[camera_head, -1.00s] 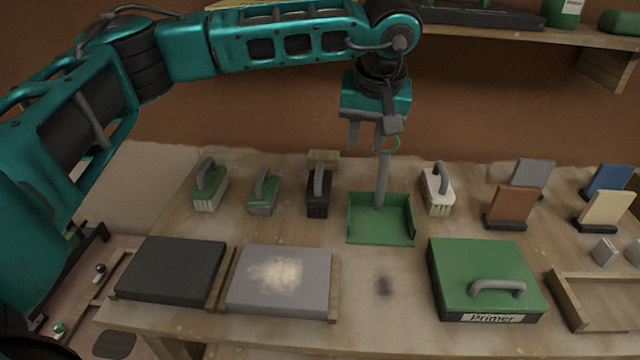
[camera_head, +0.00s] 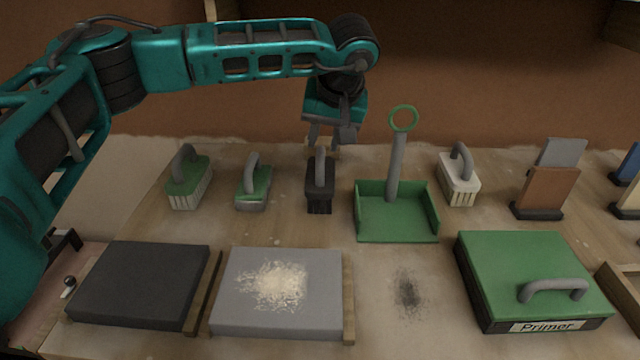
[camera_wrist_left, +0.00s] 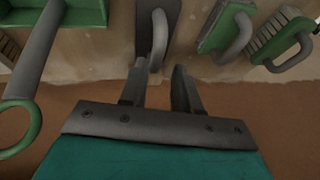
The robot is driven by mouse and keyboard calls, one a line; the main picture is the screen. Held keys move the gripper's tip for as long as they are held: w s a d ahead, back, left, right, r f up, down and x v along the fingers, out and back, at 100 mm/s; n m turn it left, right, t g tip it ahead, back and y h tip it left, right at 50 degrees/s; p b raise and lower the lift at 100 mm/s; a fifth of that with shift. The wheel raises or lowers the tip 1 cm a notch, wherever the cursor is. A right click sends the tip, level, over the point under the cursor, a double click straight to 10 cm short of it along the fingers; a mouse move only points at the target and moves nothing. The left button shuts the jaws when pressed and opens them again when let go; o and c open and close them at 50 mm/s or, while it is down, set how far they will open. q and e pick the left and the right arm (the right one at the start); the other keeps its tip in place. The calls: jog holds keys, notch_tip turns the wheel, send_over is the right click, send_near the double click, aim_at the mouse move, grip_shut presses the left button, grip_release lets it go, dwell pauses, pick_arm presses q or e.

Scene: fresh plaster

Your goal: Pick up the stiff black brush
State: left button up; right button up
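The stiff black brush (camera_head: 320,197) stands upright on the worktable, with a black block and a grey arched handle. It also shows in the left wrist view, its grey handle (camera_wrist_left: 158,40) just ahead of the gap between my fingers. My left gripper (camera_head: 327,146) is open and empty, pointing down at the back of the brush handle. In the left wrist view the two fingers of the gripper (camera_wrist_left: 158,70) are apart. I cannot tell whether they touch the handle. My right gripper is not in view.
A green dustpan (camera_head: 372,222) with an upright handle stands close right of the brush. Two green brushes (camera_head: 187,188) (camera_head: 253,190) stand left, a white one (camera_head: 460,184) right. In front lie a dark pad, a grey board with pale dust (camera_head: 235,312) and a green Primer box (camera_head: 520,265).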

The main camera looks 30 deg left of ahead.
aim_at(321, 154)
pick_arm(q)
jog(key=b+x, duration=0.1)
jog(key=x, duration=0.6)
jog(key=shift+w, duration=0.15)
jog(key=shift+r, duration=0.1)
jog(key=shift+d, duration=0.1)
grip_shut()
